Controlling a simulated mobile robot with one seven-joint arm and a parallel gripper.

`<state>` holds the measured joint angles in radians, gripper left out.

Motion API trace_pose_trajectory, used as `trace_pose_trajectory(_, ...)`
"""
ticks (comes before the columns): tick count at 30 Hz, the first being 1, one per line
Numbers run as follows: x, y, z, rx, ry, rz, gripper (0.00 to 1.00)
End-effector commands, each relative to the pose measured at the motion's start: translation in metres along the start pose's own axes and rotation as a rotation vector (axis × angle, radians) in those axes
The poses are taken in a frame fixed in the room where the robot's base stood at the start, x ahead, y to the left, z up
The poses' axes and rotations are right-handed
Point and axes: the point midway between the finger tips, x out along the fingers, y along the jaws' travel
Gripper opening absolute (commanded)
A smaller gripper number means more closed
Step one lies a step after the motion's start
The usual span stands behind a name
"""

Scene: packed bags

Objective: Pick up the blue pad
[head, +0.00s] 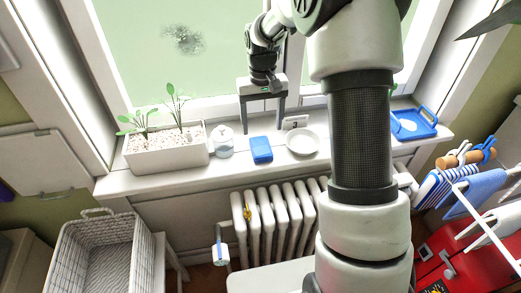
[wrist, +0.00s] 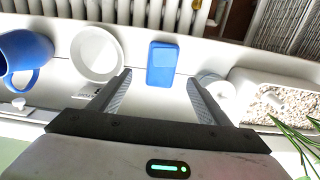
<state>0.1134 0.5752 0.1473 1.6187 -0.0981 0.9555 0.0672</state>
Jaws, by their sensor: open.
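The blue pad (head: 261,149) is a small rounded rectangle lying on the white windowsill (head: 170,180), between a clear bottle and a white bowl. In the wrist view the blue pad (wrist: 162,64) shows whole, beyond the fingertips and between their lines. My gripper (head: 263,128) is open and empty, pointing down above the sill near the pad. In the wrist view my gripper (wrist: 157,78) shows both fingers spread apart, with nothing between them and not visibly touching the pad.
A white planter (head: 165,152) with pebbles and sprouts and a bottle (head: 223,142) stand left of the pad. A white bowl (head: 303,142) and small numbered card (head: 296,122) are close on its right. A blue tray (head: 415,124) lies farther right. A radiator (head: 275,222) is below the sill.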

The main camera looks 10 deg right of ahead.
Motion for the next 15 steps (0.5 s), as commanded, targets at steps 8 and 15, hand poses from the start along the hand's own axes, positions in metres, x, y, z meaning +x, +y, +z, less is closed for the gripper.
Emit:
trace_pose_trajectory(8, 0.035, 0.0, 0.0, 0.0, -0.001, -0.001, 0.7)
trace_pose_trajectory(15, 0.053, -0.002, 0.001, -0.001, -0.003, 0.0, 0.7)
